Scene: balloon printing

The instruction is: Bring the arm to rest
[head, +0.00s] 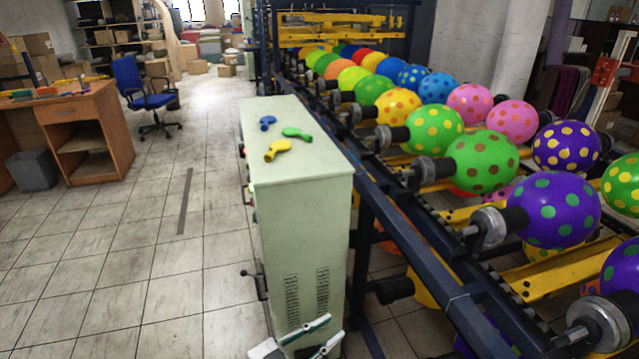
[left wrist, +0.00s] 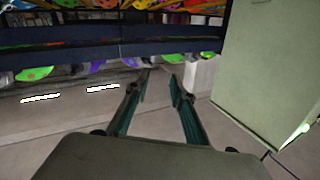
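My left gripper (head: 318,338) shows at the bottom of the head view, low in front of the pale green cabinet (head: 300,215). Its two fingers are apart with nothing between them. In the left wrist view the fingers of the left gripper (left wrist: 160,82) also stand apart and empty, with floor between them. The cabinet (left wrist: 262,70) is at the right of that view. My right gripper is not in either view.
Blue, green and yellow uninflated balloons (head: 290,133) lie on the cabinet top. A balloon machine (head: 470,315) with several dotted balloons runs along the right. A desk (head: 95,130) and blue chair (head: 140,90) stand left. The tiled floor (head: 150,250) between is clear.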

